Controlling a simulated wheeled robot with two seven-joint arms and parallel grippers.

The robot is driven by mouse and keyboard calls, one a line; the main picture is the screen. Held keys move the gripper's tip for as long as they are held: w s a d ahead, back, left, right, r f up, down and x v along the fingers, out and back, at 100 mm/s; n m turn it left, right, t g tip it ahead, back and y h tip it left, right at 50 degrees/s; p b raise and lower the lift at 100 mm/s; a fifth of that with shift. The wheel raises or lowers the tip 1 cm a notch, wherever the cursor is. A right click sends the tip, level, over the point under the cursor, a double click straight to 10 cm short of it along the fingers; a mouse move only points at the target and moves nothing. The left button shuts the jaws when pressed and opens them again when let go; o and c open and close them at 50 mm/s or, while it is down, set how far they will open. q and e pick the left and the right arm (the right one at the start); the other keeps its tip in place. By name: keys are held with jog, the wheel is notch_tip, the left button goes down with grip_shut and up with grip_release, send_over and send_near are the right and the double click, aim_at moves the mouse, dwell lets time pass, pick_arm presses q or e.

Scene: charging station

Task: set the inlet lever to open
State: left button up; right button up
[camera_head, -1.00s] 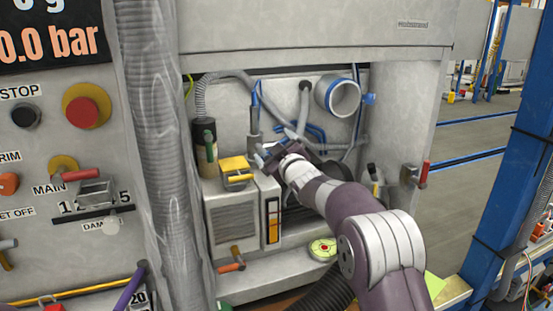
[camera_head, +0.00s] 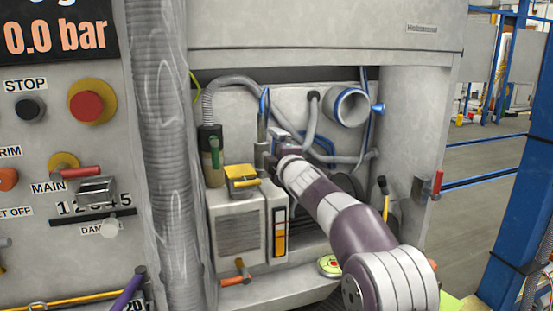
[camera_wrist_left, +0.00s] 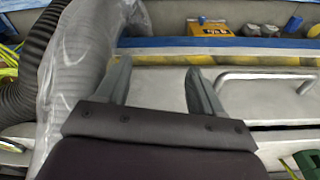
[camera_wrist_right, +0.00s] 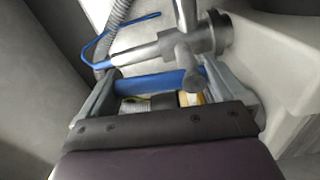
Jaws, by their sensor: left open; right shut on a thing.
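My right gripper (camera_head: 268,150) reaches into the recess, beside the grey pipework. In the right wrist view, a blue lever handle (camera_wrist_right: 165,83) spans the space between its fingers (camera_wrist_right: 160,95), and the gripper is shut on it. A grey metal valve body with a stub (camera_wrist_right: 186,62) sits just beyond the handle. In the head view, a blue upright piece (camera_head: 264,103) rises above the gripper; the wrist hides how it joins the valve. No inlet label is readable. My left gripper (camera_wrist_left: 155,90) is open and empty, outside the head view.
A blue-rimmed round port (camera_head: 350,106) and hoses lie right of the gripper. A yellow-handled block (camera_head: 242,180) stands left below it. A red lever (camera_head: 438,183) is on the right wall. A thick wrapped hose (camera_head: 168,150) borders the left. A drawer handle (camera_wrist_left: 265,80) faces the left gripper.

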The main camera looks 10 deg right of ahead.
jog(key=shift+a+f+n, duration=0.15)
jog(key=shift+n, duration=0.45)
jog(key=o, duration=1.1)
jog(key=shift+s+b, duration=0.1)
jog(key=shift+b, duration=0.2)
